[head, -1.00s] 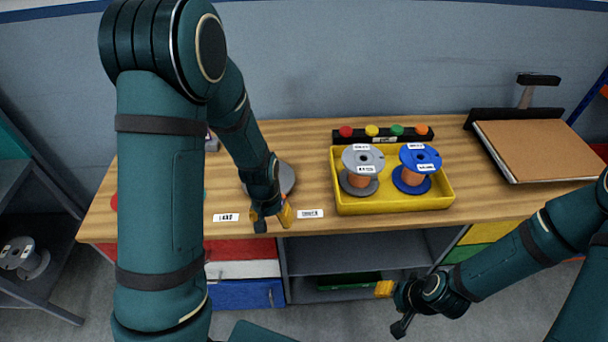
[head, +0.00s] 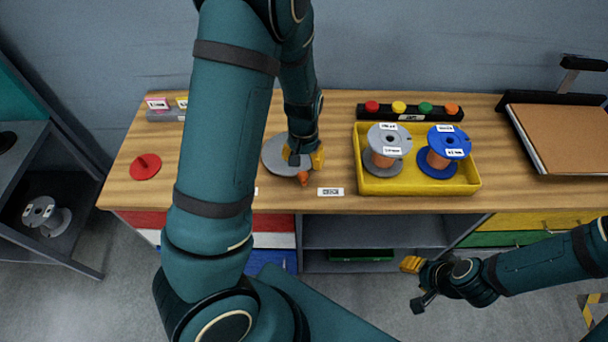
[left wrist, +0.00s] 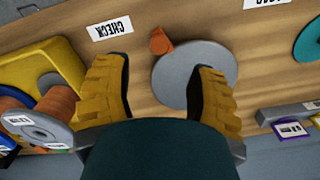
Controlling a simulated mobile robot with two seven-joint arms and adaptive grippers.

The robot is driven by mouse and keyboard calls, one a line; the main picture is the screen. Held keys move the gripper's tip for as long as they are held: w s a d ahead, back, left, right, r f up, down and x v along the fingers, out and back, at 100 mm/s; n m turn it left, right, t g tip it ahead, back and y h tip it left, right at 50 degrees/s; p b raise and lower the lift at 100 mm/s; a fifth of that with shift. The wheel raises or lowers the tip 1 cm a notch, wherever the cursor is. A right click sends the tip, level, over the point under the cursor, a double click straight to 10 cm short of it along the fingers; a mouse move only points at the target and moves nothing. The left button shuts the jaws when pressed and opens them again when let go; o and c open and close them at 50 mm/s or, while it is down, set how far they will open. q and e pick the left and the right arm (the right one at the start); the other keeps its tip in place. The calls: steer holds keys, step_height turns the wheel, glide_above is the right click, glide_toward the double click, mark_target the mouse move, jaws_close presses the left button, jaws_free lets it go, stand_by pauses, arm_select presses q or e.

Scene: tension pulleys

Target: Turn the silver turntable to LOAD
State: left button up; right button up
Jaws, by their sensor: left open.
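The silver turntable (head: 274,156) is a flat grey disc on the wooden bench, partly covered by my left arm and gripper in the head view. Its orange tab (head: 303,178) sticks out at the front right edge, close to the white CHECK label (head: 330,191). The left wrist view also shows the disc (left wrist: 180,75), the tab (left wrist: 160,41) and the CHECK label (left wrist: 111,28). The LOAD label (left wrist: 266,3) is cut off at that view's top edge. My left gripper (head: 304,159) is open above the disc, fingers apart, holding nothing. My right gripper (head: 417,284) is open and empty before the bench.
A yellow tray (head: 400,186) with a grey spool (head: 388,140) and a blue spool (head: 449,142) stands right of the turntable. Behind it is a black bar with coloured buttons (head: 411,112). A red disc (head: 145,168) lies at the left. A brown board (head: 565,138) lies far right.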

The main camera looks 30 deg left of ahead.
mark_target(304, 174)
arm_select(q)
step_height(304, 174, down, 7)
steer(key=shift+f+b, duration=0.15)
steer(key=shift+b, duration=0.6)
jaws_close()
